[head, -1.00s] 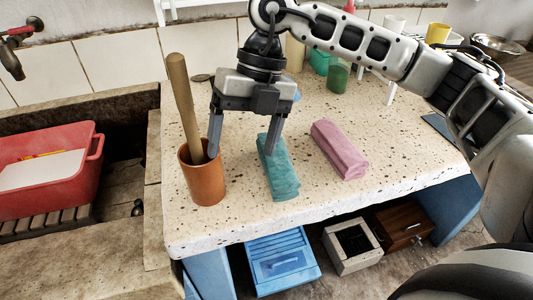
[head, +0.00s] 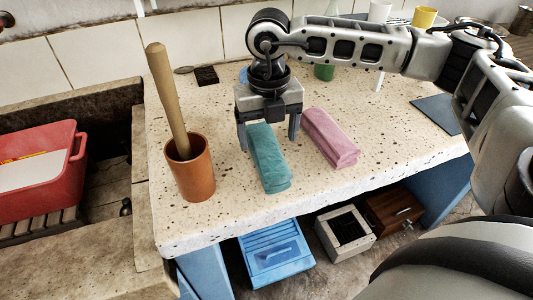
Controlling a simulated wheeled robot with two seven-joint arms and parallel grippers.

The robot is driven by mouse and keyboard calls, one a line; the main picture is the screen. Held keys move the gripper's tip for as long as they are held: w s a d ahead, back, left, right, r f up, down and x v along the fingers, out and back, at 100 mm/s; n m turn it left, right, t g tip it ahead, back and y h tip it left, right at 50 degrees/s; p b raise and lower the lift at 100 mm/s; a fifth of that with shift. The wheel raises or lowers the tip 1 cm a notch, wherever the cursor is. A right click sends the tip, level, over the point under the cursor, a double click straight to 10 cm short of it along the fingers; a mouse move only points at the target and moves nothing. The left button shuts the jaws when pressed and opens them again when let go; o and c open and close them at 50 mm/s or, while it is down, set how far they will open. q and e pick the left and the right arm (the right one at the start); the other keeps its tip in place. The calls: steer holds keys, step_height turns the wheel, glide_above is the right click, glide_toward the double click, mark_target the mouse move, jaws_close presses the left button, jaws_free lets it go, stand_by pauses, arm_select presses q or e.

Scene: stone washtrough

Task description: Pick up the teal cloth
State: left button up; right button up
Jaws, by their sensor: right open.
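The teal cloth (head: 270,160) lies folded into a long block on the speckled stone counter (head: 225,215), near its front. My right gripper (head: 268,142) is open at the far end of the cloth. Its two fingers stand apart, one to the left of the cloth and one to the right, and the cloth's far end shows between them. I cannot tell whether a finger touches the cloth. My left gripper is not in view.
A pink folded cloth (head: 330,138) lies just right of the gripper. A terracotta pot (head: 190,170) holding a wooden pestle (head: 167,98) stands to the left. A red tub (head: 42,175) sits in the trough. The counter's front edge is close to the cloth.

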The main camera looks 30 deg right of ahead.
mark_target(266, 146)
step_height(266, 146, down, 5)
steer(key=shift+w+a+r, duration=0.1)
steer(key=shift+a, duration=0.05)
steer(key=c, duration=1.2)
steer(key=shift+o, duration=0.2)
steer(key=shift+r, duration=0.1)
